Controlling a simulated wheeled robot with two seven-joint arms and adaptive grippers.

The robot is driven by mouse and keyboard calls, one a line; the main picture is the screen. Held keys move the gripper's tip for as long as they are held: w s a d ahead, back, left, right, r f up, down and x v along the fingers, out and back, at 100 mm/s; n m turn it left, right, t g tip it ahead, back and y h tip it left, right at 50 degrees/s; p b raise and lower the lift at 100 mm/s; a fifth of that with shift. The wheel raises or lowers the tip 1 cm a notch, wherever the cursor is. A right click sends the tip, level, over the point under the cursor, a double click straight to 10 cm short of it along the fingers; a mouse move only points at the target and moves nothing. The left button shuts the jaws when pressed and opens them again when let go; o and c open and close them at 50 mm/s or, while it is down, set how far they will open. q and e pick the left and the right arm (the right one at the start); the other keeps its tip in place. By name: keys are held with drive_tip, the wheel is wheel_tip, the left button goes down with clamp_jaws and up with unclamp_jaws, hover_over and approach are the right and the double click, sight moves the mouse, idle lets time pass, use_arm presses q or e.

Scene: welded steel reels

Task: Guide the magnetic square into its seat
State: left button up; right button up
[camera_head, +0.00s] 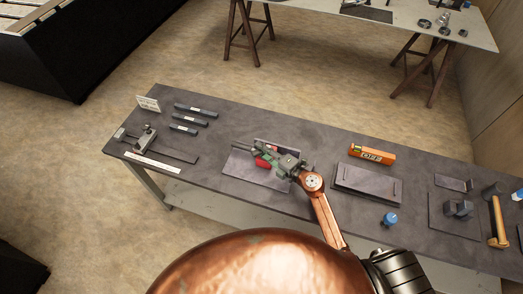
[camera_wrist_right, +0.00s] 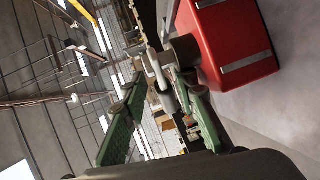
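The magnetic square is a red block with bare metal strips (camera_wrist_right: 235,45), large at the upper right in the right wrist view. In the right wrist view the green fingers of my right gripper (camera_wrist_right: 158,85) come close to a grey-brown knob (camera_wrist_right: 184,49) at the block's left side. I cannot tell whether they grip it. The seat cannot be made out; my gripper covers part of the plate. My left gripper is out of view.
Left on the bench (camera_head: 225,116) are dark bars (camera_head: 190,118), a clamp-like tool (camera_head: 146,140) and a white rule (camera_head: 153,162). Right are an orange level (camera_head: 371,153), a raised plate (camera_head: 367,186), a blue-capped item (camera_head: 390,219) and a hammer (camera_head: 499,222).

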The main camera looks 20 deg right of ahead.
drive_tip(key=shift+p+v, duration=0.75)
drive_tip(key=shift+v, duration=1)
drive_tip(key=shift+o, duration=0.4)
drive_tip(key=shift+f, duration=0.1)
drive_tip(key=o, duration=0.5)
drive_tip(key=shift+f, duration=0.2)
